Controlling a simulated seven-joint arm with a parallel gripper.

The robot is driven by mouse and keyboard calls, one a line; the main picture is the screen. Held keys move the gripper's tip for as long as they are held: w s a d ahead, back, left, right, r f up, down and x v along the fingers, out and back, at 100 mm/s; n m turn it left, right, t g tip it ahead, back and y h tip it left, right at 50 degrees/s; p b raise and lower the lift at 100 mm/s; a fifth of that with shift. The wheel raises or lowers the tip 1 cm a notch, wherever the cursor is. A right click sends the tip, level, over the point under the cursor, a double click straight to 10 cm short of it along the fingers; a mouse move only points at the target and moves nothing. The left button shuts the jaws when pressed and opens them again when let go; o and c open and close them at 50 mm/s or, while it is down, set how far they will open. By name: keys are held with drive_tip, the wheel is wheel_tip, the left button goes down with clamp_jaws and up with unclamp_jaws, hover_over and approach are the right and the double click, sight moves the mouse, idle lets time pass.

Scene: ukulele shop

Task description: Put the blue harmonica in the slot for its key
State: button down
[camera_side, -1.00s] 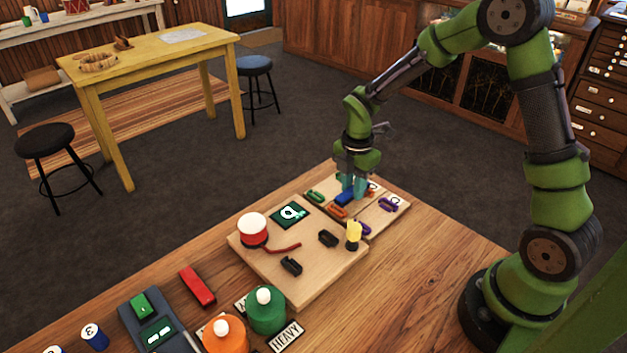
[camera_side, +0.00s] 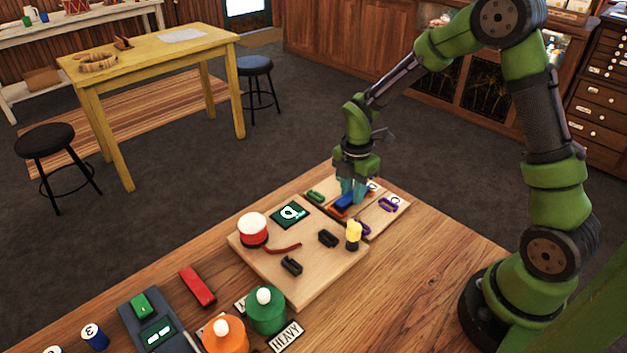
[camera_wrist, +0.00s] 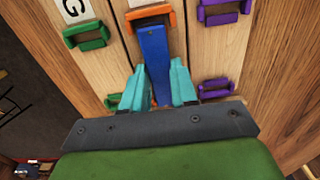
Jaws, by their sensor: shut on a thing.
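The blue harmonica (camera_wrist: 154,55) is a long blue bar held between the teal fingertips of my gripper (camera_wrist: 159,88). It also shows in the side view (camera_side: 344,201), low over the slot board. In the wrist view, its far end meets an orange bracket (camera_wrist: 150,16) and lies in line with it; a bit of orange shows between my fingers near its close end. I cannot tell whether it rests on the board or sits slightly above. Green brackets (camera_wrist: 86,35) with a "G" label (camera_wrist: 76,10) lie to the left, purple brackets (camera_wrist: 224,12) to the right. The orange slot's label is mostly cut off.
Bare table (camera_side: 420,270) lies at right.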

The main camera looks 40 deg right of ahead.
idle(0.3)
drive_tip(key=c, duration=0.8)
unclamp_jaws()
wheel_tip(320, 180, up, 17)
drive_tip(key=s+a+r+m+t, duration=0.1)
drive_tip(key=s+a+m+t, duration=0.1)
drive_tip(key=s+m, duration=0.3)
drive_tip(key=s+a+r+m+t+y, duration=0.1)
drive_tip(key=s+a+r+m+t, duration=0.1)
drive_tip(key=s+m, duration=0.3)
drive_tip(key=s+a+r+m+t+y, duration=0.1)
drive_tip(key=s+m, duration=0.5)
drive_tip(key=m, duration=0.6)
drive_tip(key=shift+a+r+t, duration=0.45)
drive_tip(key=shift+r+t, duration=0.3)
drive_tip(key=shift+t, duration=0.35)
